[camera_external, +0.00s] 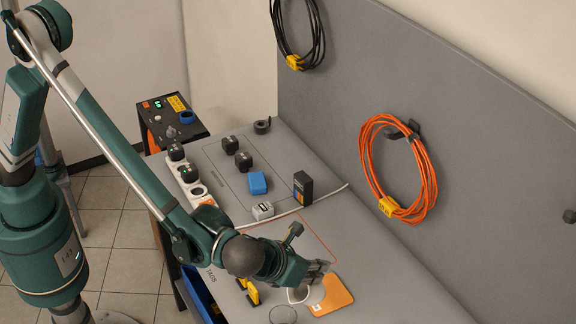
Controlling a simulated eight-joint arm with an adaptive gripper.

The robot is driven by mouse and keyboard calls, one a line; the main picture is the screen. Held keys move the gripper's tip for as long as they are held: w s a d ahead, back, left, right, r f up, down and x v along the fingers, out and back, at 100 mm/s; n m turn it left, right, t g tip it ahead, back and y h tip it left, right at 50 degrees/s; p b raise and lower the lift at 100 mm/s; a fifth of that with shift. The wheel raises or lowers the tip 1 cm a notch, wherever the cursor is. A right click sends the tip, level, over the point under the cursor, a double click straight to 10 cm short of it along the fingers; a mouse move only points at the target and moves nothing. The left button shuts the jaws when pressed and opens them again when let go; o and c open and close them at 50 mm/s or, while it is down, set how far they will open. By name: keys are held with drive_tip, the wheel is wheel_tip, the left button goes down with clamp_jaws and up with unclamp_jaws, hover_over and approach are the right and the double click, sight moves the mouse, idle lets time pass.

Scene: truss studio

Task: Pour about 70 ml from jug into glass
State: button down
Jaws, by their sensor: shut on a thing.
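I see no jug and no glass in this view. My gripper (318,268) is low over the near part of the grey bench. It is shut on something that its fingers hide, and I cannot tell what. An orange flat piece (336,297) with a small white mark shows just below the fingers. A white loop (297,294) shows at its left, partly behind the gripper. I cannot tell whether either is held or lies on the bench.
A white power strip (199,190) with black plugs lies along the bench's left edge. A yellow item (252,292) lies left of my gripper. Orange cable (429,180) hangs on the panel.

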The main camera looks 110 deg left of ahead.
drive_tip(key=shift+s+d+r+y, duration=0.1)
drive_tip(key=shift+d+r+y, duration=0.15)
drive_tip(key=shift+y, duration=0.15)
drive_tip(key=shift+s+d+r+t+y, duration=0.15)
drive_tip(key=shift+d+r+t+y, duration=0.1)
drive_tip(key=shift+r+t+y, duration=0.3)
drive_tip(key=shift+s+d+r+t+y+b, duration=0.25)
drive_tip(key=shift+d+y+b, duration=0.1)
drive_tip(key=shift+y+b, duration=0.1)
drive_tip(key=shift+s+d+r+t+y+b, duration=0.35)
drive_tip(key=shift+d+r+t+y, duration=0.25)
drive_tip(key=shift+y, duration=0.4)
idle(1.3)
drive_tip(key=shift+s+d+y+b, duration=0.2)
drive_tip(key=shift+d+y+b, duration=0.1)
drive_tip(key=shift+d+b, duration=0.25)
drive_tip(key=shift+w+a+r+p, duration=0.1)
drive_tip(key=shift+w+a+p, duration=0.1)
drive_tip(key=shift+a+p, duration=0.35)
drive_tip(key=shift+w+a+f+g+h+p, duration=0.15)
drive_tip(key=shift+a+f+g+h+p, duration=0.15)
drive_tip(key=shift+h, duration=0.25)
drive_tip(key=shift+w+a+f+g+h+p, duration=0.2)
drive_tip(key=shift+a+h, duration=0.1)
drive_tip(key=shift+h, duration=0.25)
drive_tip(key=shift+w+a+f+g+h, duration=0.2)
drive_tip(key=shift+f+g+h, duration=0.1)
drive_tip(key=shift+f+h, duration=0.2)
